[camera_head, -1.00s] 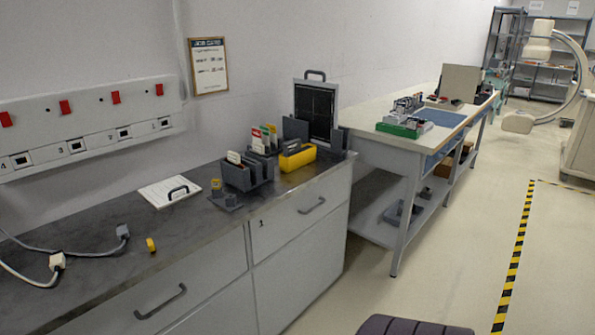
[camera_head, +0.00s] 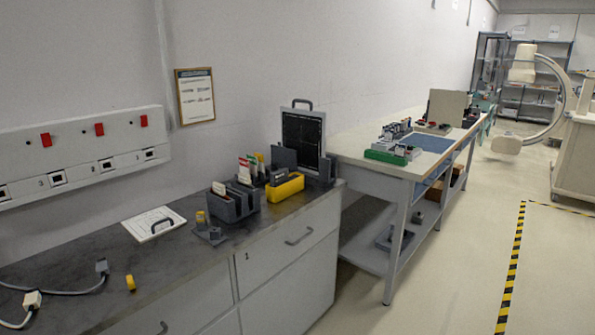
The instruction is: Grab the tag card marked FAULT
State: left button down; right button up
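Several tag cards stand upright in a dark grey slotted holder (camera_head: 236,207) on the dark counter. A red-topped card (camera_head: 245,168) and a green-topped card (camera_head: 260,160) show behind a white card (camera_head: 219,188) at the holder's front left. The lettering is too small to read, so I cannot tell which card is marked FAULT. A yellow bin (camera_head: 285,190) with dark items in it sits just right of the holder. Neither of my grippers is in view.
The dark counter (camera_head: 165,262) also bears a white clipboard-like panel (camera_head: 152,225) with a black handle, a small yellow piece (camera_head: 130,283) and grey cable plugs (camera_head: 102,267). A workbench (camera_head: 350,146) stands beyond. The floor at right is open, with striped tape (camera_head: 513,260).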

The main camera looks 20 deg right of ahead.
aim_at(244, 164)
jog(key=z, duration=0.45)
jog(key=i+l+u, duration=0.1)
jog(key=i+l, duration=0.75)
jog(key=i, duration=0.1)
